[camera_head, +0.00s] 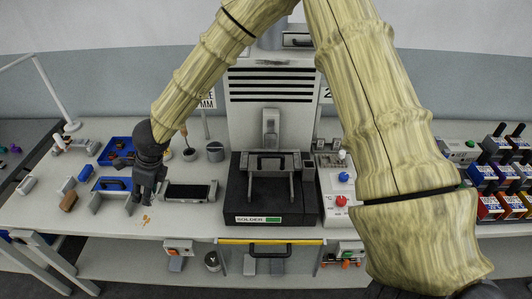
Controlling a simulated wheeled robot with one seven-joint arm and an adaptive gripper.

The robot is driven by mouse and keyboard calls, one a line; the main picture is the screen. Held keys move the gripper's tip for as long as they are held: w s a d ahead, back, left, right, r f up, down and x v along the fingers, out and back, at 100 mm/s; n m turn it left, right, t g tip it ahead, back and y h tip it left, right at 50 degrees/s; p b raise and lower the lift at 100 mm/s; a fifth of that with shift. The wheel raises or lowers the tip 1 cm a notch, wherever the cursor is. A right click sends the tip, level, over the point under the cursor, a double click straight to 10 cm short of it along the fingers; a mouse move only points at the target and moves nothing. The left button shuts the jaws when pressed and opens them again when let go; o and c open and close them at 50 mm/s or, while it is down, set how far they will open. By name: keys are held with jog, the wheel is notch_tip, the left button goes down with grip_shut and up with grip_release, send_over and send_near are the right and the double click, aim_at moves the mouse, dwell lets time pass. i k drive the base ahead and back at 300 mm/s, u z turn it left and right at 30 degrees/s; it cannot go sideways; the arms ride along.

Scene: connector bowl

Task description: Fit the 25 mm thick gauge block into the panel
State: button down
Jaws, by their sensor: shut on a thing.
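My gripper (141,197) is dark and points down over the left part of the bench. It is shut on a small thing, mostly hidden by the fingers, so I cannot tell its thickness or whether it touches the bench. Just left of it is a blue piece with a grey edge (97,203). Just right of it lies a dark slab with a grey frame (187,192). I cannot tell which of these is the panel.
A black soldering station (270,218) fills the bench middle. A grey cup (215,152) stands behind the slab. A blue tray (107,158) lies behind my gripper. A control box with a red button (341,200) and coloured bins (513,206) are to the right.

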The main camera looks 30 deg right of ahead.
aim_at(324, 166)
jog(key=u, duration=2.05)
jog(key=k, duration=2.6)
jog(key=z, duration=1.95)
jog(key=i, duration=0.95)
